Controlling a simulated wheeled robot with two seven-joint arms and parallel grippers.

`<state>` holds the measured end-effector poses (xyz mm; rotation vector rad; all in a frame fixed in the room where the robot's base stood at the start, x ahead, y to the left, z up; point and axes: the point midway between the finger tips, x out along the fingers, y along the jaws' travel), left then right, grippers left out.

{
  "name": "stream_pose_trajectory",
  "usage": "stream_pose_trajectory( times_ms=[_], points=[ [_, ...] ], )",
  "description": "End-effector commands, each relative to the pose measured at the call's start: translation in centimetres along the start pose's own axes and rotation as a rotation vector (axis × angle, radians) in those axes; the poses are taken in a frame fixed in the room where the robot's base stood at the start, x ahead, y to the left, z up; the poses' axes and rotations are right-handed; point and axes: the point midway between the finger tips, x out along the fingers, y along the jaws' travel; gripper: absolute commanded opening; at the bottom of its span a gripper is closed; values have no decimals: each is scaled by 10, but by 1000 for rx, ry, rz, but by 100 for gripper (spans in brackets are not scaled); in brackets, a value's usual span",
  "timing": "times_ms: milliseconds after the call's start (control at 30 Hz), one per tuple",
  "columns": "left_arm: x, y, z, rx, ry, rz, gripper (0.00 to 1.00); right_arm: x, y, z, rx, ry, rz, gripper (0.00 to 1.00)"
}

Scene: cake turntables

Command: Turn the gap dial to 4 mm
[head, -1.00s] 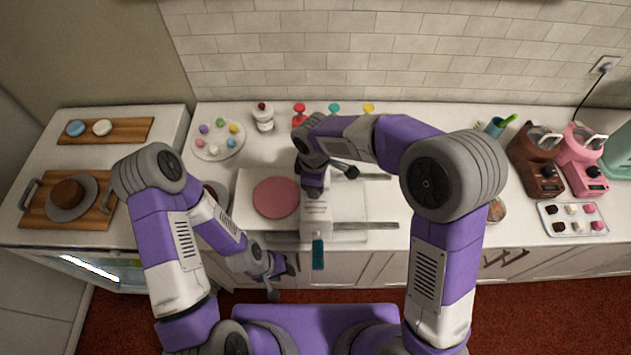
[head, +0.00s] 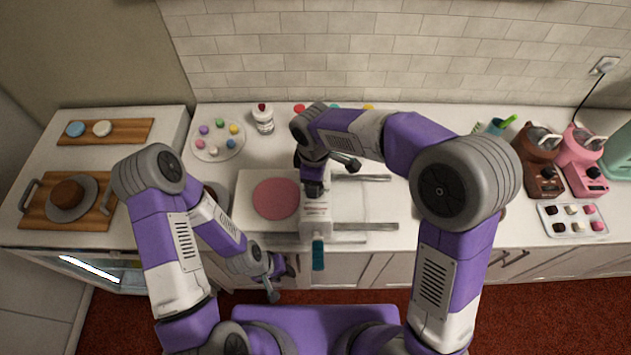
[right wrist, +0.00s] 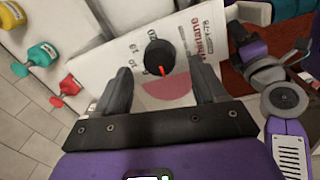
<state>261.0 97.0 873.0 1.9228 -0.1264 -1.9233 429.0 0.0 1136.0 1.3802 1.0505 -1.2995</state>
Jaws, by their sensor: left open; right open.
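The gap dial (right wrist: 158,56) is a black round knob with a red pointer line, on the white face of the machine (right wrist: 120,62). The pointer aims toward the bottom of the right wrist view; the printing around it is too small and inverted to read surely. My right gripper (right wrist: 162,75) is open, its fingers on either side of the dial with space showing beside it. In the head view my right gripper (head: 313,188) is over the white machine (head: 316,222) and hides the dial. My left gripper (head: 281,280) is open and empty before the counter's front edge.
A pink disc (head: 276,198) lies on the machine's white bed, left of its body. A teal handle (head: 318,255) sticks out at the front. Stamps with coloured tops, including a yellow one (right wrist: 43,54), stand behind. A plate of coloured balls (head: 217,141) is back left.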

Motion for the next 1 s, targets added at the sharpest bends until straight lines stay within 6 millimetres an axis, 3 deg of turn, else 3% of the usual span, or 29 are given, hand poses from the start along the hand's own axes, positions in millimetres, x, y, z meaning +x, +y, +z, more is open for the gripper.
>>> stream_pose_trajectory(
  times_ms=[100,300,1000],
  points=[
    [0,0,0,0,0,0,43,-22,1,0,0,3,4,71],
    [-1,0,0,0,0,0,43,-42,0,0,-1,2,2,71],
    [-1,0,0,0,0,0,43,-44,0,0,-1,1,0,71]
  ],
)
